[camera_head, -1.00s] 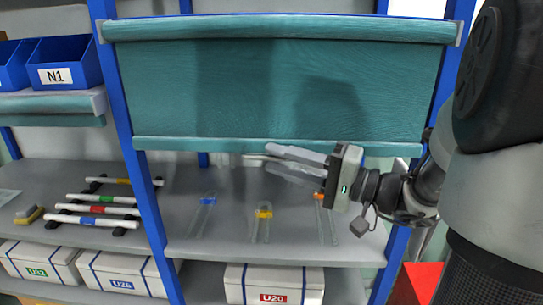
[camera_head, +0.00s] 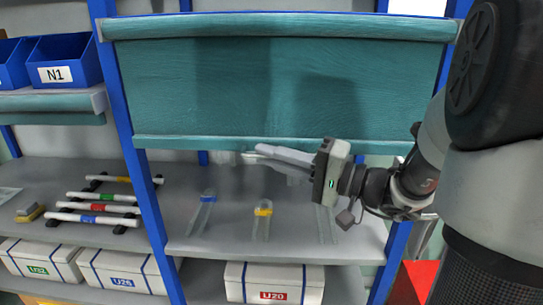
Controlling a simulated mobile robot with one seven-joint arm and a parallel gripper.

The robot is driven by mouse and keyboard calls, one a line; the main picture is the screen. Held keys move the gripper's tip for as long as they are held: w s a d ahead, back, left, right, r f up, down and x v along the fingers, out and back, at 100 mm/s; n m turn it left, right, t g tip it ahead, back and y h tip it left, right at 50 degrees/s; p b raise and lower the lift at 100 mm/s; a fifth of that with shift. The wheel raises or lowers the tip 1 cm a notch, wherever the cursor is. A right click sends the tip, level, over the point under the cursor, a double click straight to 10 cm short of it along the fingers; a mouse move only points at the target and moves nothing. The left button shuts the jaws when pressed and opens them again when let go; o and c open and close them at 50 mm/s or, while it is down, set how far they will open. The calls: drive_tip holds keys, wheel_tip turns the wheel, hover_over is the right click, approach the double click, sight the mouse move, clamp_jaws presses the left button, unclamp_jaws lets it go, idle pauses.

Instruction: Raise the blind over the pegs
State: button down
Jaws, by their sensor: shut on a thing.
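The teal blind (camera_head: 280,85) hangs from its roller across the bay and is lowered. Its bottom rail (camera_head: 180,142) runs level above the shelf. No pegs show; the area behind the blind is hidden. My gripper (camera_head: 258,156) reaches in from the right, with its pale fingers pointing left just under the rail. It is shut on a small, clear or whitish thing (camera_head: 224,157) at the fingertips, too faint to identify. I cannot tell whether the fingers touch the rail.
Clear tubes with a blue collar (camera_head: 208,196) and a yellow collar (camera_head: 263,211) lie on the shelf (camera_head: 190,248), with another clear tube (camera_head: 326,226) at right. Blue uprights (camera_head: 148,200) bound the bay. A rack of rods (camera_head: 95,207) stands left. White boxes (camera_head: 240,285) sit below.

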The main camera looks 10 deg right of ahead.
wheel_tip(320, 180, up, 20)
drive_tip(key=p, duration=0.8)
drive_tip(key=shift+f, duration=0.15)
drive_tip(key=c, duration=1.8)
unclamp_jaws()
drive_tip(key=shift+f, duration=0.1)
drive_tip(key=shift+c, duration=0.2)
drive_tip(key=b+v, duration=0.3)
drive_tip(key=v, duration=1.4)
drive_tip(key=shift+s, duration=0.15)
drive_tip(key=shift+d+f, duration=0.1)
